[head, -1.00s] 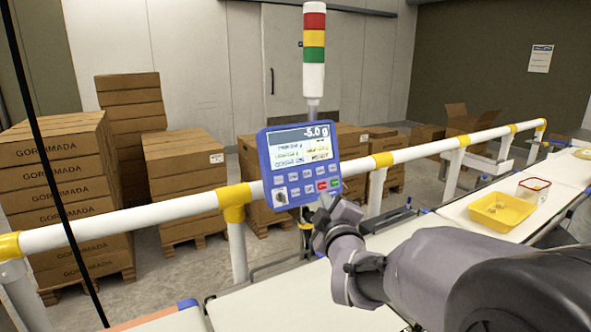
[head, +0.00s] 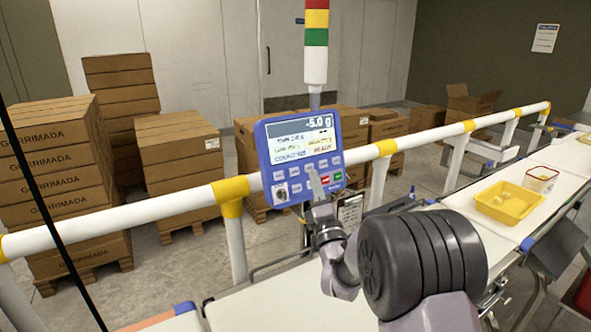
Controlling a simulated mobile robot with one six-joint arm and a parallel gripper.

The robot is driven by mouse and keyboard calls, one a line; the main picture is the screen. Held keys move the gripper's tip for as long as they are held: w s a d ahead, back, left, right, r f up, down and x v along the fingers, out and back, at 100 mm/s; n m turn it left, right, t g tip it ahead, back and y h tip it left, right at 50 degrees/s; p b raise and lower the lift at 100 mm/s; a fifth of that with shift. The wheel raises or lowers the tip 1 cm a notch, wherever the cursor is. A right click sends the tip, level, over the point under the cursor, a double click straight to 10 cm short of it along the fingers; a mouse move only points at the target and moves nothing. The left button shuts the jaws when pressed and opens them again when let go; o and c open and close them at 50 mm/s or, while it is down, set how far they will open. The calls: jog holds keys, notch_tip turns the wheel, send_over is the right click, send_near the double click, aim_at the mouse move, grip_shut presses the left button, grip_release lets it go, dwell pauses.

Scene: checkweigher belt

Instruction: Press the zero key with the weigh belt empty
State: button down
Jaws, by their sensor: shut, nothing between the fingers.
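The blue weigher panel (head: 267,145) stands by the white rail, and its display (head: 315,126) reads -5.0 g. Below the screen are rows of pale keys, with a red key (head: 326,180) and a green key (head: 338,176) at lower right. Key labels are too small to read, so I cannot tell which is the zero key. My gripper (head: 315,182) is shut and empty, its tip in front of the lower keys, left of the red one. I cannot tell whether it touches. The visible part of the near belt (head: 265,309) is empty; my arm hides some of it.
A yellow tray (head: 507,214) and a clear red-rimmed tub (head: 540,180) stand on the belt at right. The white rail (head: 160,207) with yellow joints runs behind the belts. A signal tower (head: 316,65) rises above the panel. Stacked cartons (head: 50,165) stand beyond the rail.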

aim_at(294, 172)
jog(key=shift+w+a+f, duration=0.3)
jog(key=shift+w+a, duration=0.3)
jog(key=shift+w, duration=0.25)
jog(key=shift+w+a+f, duration=0.3)
jog(key=shift+w+a, duration=0.25)
jog(key=shift+w, duration=0.35)
jog(key=shift+w+a+f, duration=0.3)
jog(key=shift+w+a, duration=0.3)
jog(key=shift+w, duration=0.25)
jog(key=shift+w+f, duration=0.1)
jog(key=shift+w+a+f+b, duration=0.1)
jog(key=shift+w+a+b, duration=0.1)
jog(key=shift+b, duration=0.4)
